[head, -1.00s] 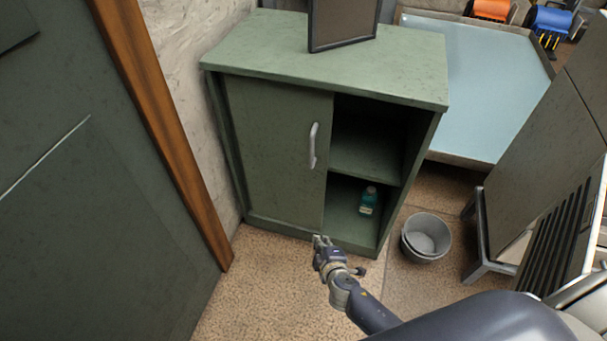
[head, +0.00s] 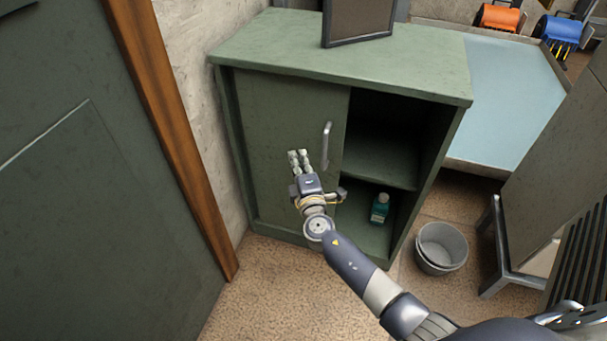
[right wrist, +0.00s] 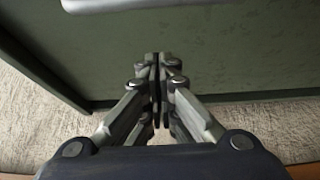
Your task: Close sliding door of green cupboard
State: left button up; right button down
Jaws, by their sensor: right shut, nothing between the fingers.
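The green cupboard (head: 240,55) stands against the wall in the head view. Its sliding door (head: 268,115) covers the left part, and the right part is open, with a shelf and a small teal bottle (head: 380,208) inside. A silver upright handle (head: 326,146) sits near the door's right edge. My right gripper (head: 298,158) is shut and empty in front of the door, to the left of the handle; whether it touches the door I cannot tell. In the right wrist view the closed fingers (right wrist: 157,62) point at the green surface, with the handle (right wrist: 120,4) at the top edge. My left gripper is not in view.
A grey bucket (head: 441,247) stands on the floor right of the cupboard. A dark-framed panel (head: 358,20) rests on the cupboard top. A metal-legged unit (head: 545,200) stands at the right, and a dark green door with a wooden frame (head: 170,130) at the left.

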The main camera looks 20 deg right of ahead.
pick_arm(q)
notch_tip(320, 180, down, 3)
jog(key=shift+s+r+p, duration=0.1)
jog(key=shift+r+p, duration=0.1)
jog(key=shift+p, duration=0.25)
pick_arm(e)
jog(key=d, duration=0.2)
jog(key=s+d, duration=0.1)
jog(key=shift+d, duration=0.35)
jog(key=shift+f, duration=0.1)
